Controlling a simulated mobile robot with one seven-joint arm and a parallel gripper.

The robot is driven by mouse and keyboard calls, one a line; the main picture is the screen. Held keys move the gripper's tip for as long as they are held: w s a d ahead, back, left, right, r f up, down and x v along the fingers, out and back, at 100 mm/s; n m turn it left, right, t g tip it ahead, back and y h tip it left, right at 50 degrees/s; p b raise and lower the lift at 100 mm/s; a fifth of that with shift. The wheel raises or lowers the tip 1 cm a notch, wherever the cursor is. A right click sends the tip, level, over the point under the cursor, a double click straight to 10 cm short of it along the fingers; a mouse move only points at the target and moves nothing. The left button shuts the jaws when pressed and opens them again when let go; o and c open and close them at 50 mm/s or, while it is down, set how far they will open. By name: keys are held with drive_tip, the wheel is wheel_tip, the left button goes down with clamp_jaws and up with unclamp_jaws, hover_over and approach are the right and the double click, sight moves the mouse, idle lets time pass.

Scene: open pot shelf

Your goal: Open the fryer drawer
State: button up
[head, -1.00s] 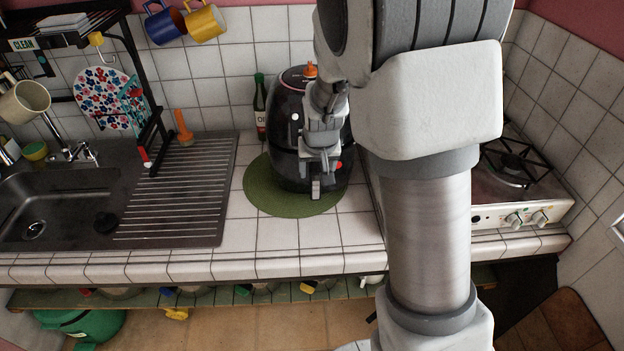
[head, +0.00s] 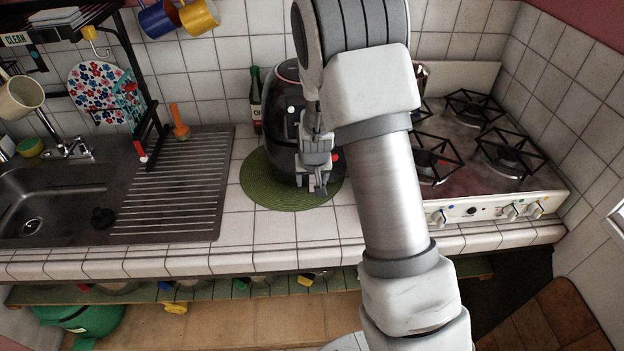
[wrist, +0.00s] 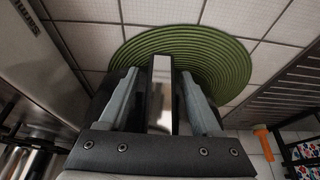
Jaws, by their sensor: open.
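The black fryer (head: 276,118) stands on a round green mat (head: 262,185) on the tiled counter, partly hidden behind my arm. My gripper (head: 318,188) is at the front of the fryer, low over the mat. In the wrist view my gripper (wrist: 163,88) has its two fingers apart, one on each side of the fryer drawer's pale, shiny handle (wrist: 160,85). I cannot tell whether the fingers touch the handle. The drawer front is mostly hidden by my gripper, and I see no gap that shows it pulled out.
A dark green bottle (head: 256,100) stands left of the fryer. The sink with its ribbed drainboard (head: 170,190) lies further left. A gas stove (head: 490,150) is on the right. The counter in front of the mat is clear.

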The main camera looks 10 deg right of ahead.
drive_tip(key=shift+c, duration=0.2)
clamp_jaws()
idle(1.1)
